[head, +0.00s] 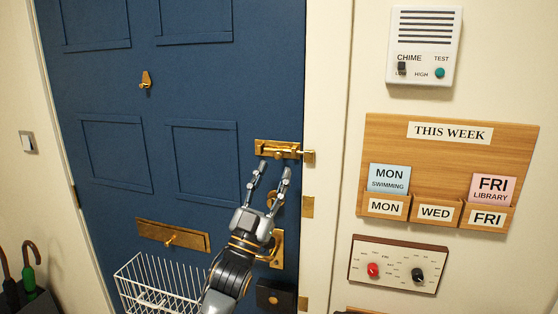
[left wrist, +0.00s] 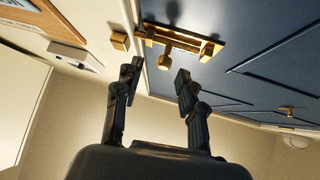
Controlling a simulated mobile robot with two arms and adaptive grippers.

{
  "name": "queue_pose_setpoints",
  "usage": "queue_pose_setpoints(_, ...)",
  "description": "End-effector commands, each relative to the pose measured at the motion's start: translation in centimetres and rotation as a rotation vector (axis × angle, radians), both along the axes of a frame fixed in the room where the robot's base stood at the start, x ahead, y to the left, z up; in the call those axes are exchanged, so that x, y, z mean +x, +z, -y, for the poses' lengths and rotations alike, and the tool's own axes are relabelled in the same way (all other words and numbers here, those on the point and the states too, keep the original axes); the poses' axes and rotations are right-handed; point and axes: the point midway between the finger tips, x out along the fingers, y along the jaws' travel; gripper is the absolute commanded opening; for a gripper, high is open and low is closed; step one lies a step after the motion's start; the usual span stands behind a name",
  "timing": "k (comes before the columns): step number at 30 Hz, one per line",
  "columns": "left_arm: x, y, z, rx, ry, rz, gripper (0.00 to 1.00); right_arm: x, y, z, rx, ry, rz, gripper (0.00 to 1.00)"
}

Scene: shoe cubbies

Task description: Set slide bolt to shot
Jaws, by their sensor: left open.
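The brass slide bolt (head: 278,150) is mounted level on the blue door near its right edge. Its keeper (head: 309,156) is on the white frame just to the right. In the left wrist view the slide bolt (left wrist: 187,40) shows with its knob (left wrist: 165,61) sticking out, and the keeper (left wrist: 120,41) stands to its left. I cannot tell for sure whether the bar's end is inside the keeper. My left gripper (head: 275,170) is open and empty just below the bolt, its fingers pointing up at it. In the left wrist view the fingertips (left wrist: 157,76) are apart, with the knob above the space between them.
Below my gripper are a brass lock plate (head: 277,249) and a dark box (head: 275,296). A white wire basket (head: 160,288) hangs under the brass mail slot (head: 172,238). Right of the frame are a chime box (head: 424,45), a wooden week board (head: 447,160) and a dial panel (head: 398,266).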

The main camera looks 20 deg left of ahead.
Motion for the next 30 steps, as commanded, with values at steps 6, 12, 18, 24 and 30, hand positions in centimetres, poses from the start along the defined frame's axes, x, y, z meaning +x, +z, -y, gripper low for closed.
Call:
queue_pose_setpoints(6,-3.1,-3.1,-0.7,0.001,-0.001,-0.001,0.4,0.0,0.0,-0.1,0.001,0.0,0.0,0.86)
queue_pose_setpoints(12,-4.4,-4.3,-1.0,0.001,-0.002,0.002,0.4,0.0,0.0,-0.1,0.001,0.0,0.0,0.86)
queue_pose_setpoints(18,-4.6,-4.5,-1.0,0.001,-0.001,0.002,0.4,0.0,0.0,-0.1,0.001,0.0,0.0,0.86)
queue_pose_setpoints(24,-4.5,-4.5,-1.0,0.001,-0.001,0.002,0.4,0.0,0.0,-0.1,0.001,0.0,0.0,0.86)
queue_pose_setpoints(30,-4.4,-6.5,-1.1,0.001,0.012,-0.081,0.4,0.0,0.0,-0.1,0.001,-0.001,0.0,0.86)
